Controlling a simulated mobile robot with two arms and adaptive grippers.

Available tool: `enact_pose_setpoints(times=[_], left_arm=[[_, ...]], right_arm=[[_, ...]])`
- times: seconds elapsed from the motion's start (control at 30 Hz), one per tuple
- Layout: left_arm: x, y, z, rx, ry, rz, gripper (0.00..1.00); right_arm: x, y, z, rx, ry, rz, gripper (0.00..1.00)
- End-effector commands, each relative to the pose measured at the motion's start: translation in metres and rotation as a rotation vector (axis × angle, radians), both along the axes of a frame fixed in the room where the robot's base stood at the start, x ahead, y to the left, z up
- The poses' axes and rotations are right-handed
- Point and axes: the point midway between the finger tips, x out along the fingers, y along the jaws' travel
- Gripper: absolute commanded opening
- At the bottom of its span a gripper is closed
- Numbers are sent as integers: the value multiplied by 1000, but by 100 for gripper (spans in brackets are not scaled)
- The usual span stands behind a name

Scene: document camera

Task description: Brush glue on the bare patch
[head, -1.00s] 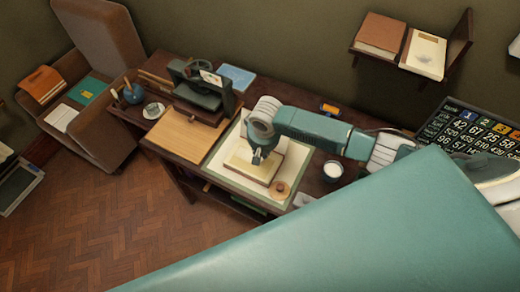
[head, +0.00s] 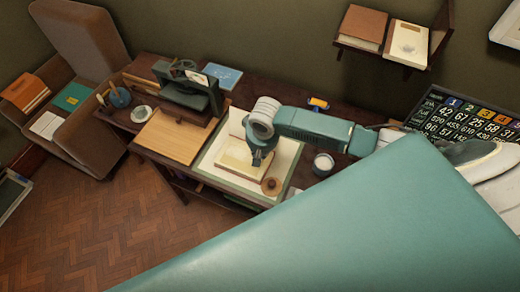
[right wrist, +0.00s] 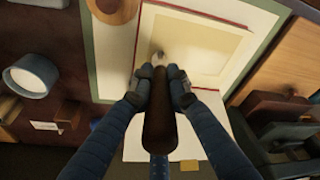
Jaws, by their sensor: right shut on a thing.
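An open book (head: 232,163) lies on a pale green-edged mat (head: 208,174) on the desk. In the right wrist view its page (right wrist: 225,52) has a thin reddish border around a cream area, and I cannot clearly tell the bare patch from any glue. My right gripper (head: 257,160) is over the book, and in the right wrist view (right wrist: 160,84) it is shut on the dark handle of a brush (right wrist: 160,125). The pale bristles are at the page's near edge; contact is unclear. A jar with white contents (head: 323,162) stands to the right. My left gripper is out of view.
A round wooden object (head: 271,186) sits at the mat's front right corner. A wooden board (head: 174,137) and a dark press (head: 190,95) stand to the left. A numbered dark board (head: 468,125) is at the right. A large part of my own body covers the foreground.

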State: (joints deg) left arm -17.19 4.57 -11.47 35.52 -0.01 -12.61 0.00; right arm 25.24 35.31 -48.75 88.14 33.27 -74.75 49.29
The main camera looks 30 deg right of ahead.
Motion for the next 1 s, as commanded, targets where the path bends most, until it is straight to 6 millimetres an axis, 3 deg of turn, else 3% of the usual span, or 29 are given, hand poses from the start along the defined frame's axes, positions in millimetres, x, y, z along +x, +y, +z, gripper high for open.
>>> enact_pose_setpoints(times=[0.43,1.0], left_arm=[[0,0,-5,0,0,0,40],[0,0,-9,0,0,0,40]], right_arm=[[27,21,-1,1,-1,-1,0],[38,30,-2,2,-1,0,0]])
